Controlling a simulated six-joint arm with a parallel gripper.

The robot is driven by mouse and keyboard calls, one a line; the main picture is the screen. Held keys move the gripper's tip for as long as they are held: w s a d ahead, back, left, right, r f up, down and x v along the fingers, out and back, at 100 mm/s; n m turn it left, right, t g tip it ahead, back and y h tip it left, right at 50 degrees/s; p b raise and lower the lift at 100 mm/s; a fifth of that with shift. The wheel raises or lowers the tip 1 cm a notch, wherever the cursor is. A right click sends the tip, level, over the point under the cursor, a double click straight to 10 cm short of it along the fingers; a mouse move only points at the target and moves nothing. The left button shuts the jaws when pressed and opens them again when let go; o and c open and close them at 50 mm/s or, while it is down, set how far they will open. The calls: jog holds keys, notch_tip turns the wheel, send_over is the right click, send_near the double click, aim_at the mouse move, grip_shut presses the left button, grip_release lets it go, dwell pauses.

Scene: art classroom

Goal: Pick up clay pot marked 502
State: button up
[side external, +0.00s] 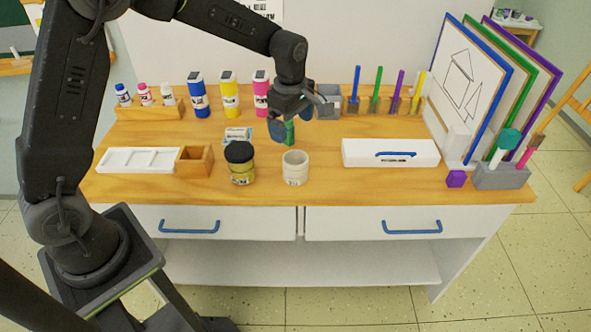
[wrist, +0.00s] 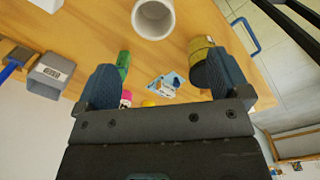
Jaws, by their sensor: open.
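A pale, off-white round pot (side external: 295,168) stands upright near the front middle of the table. It has a small dark marking low on its front, too small to read. In the wrist view the pot (wrist: 153,30) is at the top centre, open-mouthed and apparently empty. My gripper (side external: 290,122) is above the table, behind the pot and apart from it. In the wrist view my gripper (wrist: 165,65) has its two blue fingers spread wide with nothing held between them.
A black-lidded yellowish jar (side external: 242,176) stands just left of the pot. A white case (side external: 365,158) with a blue handle lies to the right. A wooden box (side external: 195,162) and white palette are farther left. Paint bottles (side external: 230,98) line the back. A green object (wrist: 123,65) lies near one finger.

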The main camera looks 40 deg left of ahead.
aim_at(297, 169)
jog(key=shift+n, duration=0.5)
jog(key=f, duration=0.6)
jog(key=w+f, duration=0.1)
jog(key=f, duration=0.3)
jog(key=shift+w+f, duration=0.2)
jog(key=shift+f, duration=2.55)
jog(key=shift+c, duration=0.4)
jog(key=c, duration=1)
